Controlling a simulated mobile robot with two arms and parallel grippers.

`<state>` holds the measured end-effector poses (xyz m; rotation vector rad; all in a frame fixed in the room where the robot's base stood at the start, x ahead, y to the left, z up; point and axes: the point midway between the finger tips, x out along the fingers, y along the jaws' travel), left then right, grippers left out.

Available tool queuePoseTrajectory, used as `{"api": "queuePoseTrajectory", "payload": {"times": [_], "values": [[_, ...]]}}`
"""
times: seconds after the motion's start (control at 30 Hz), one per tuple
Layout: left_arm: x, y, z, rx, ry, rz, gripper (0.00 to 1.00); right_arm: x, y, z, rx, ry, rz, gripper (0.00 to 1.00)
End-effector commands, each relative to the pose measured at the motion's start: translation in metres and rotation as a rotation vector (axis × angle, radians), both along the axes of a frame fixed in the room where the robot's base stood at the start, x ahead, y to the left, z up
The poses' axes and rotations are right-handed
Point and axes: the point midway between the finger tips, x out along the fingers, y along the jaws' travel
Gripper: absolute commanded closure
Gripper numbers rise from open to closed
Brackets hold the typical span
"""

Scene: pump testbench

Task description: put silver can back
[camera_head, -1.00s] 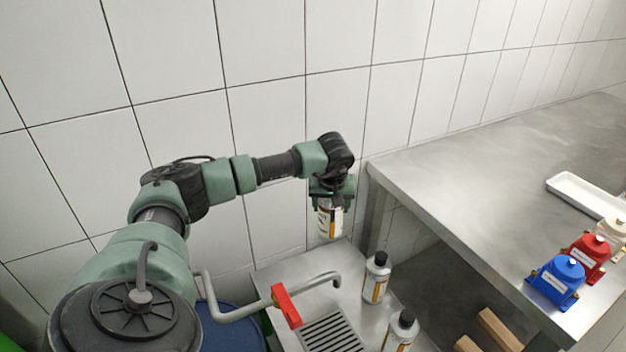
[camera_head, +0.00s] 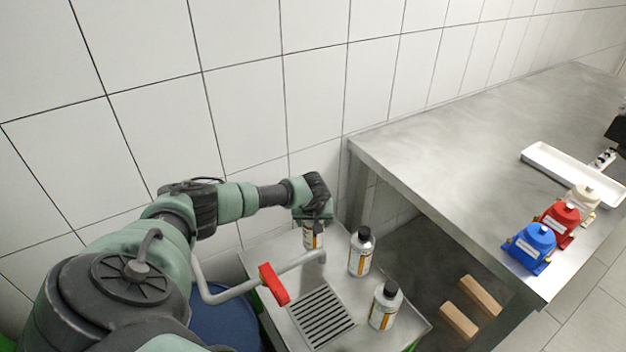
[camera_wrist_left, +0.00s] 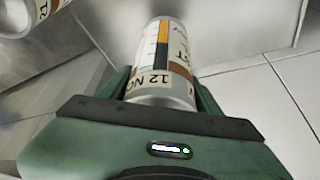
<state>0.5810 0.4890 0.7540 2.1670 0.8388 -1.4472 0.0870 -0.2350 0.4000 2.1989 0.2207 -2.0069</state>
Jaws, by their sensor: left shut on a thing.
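My left gripper (camera_head: 313,222) is shut on a silver can (camera_head: 312,238) with a white, orange and brown label. It holds the can upright at the back of the small metal drain stand (camera_head: 270,240); I cannot tell whether the can's base touches the stand. In the left wrist view the silver can (camera_wrist_left: 165,55) sits between the fingers of the left gripper (camera_wrist_left: 163,95). Its upper part is partly hidden by the gripper in the head view. My right gripper is not in view.
Two similar cans with black caps stand on the stand, one behind (camera_head: 360,255) and one in front (camera_head: 384,308). A tap with a red handle (camera_head: 273,284) reaches over the grate (camera_head: 322,316). A steel table (camera_head: 440,160) with blue, red and cream pumps stands right.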

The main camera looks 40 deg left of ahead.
Motion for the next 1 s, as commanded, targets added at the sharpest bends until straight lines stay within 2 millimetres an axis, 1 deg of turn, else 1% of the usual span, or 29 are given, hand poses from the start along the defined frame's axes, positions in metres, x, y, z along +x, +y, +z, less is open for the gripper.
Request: {"api": "queuePoseTrajectory", "payload": {"times": [0.1, 0.23, 0.5, 0.67, 0.7, 0.73, 0.77, 1.0], "values": [[0.0, -0.001, -0.018, -0.002, 0.001, 0.002, 0.96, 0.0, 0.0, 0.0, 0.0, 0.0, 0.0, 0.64], [0.0, 0.0, -0.032, 0.0, 0.0, 0.001, 0.96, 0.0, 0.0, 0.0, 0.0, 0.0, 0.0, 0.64], [0.0, 0.0, -0.034, 0.001, -0.001, 0.0, 0.96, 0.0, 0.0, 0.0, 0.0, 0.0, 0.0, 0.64], [0.0, 0.0, -0.038, 0.001, -0.001, 0.0, 0.96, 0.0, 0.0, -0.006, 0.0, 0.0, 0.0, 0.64], [0.0, 0.0, -0.037, 0.001, 0.001, 0.0, 0.29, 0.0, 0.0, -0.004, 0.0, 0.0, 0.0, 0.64], [0.0, 0.0, -0.037, 0.001, 0.001, 0.0, 0.21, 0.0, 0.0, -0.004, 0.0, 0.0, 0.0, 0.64], [0.0, 0.0, -0.037, 0.001, 0.001, 0.0, 0.16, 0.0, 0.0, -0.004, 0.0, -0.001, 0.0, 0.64], [0.0, 0.0, -0.037, 0.0, 0.001, 0.0, 0.16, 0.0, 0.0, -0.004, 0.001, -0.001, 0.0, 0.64]]}}
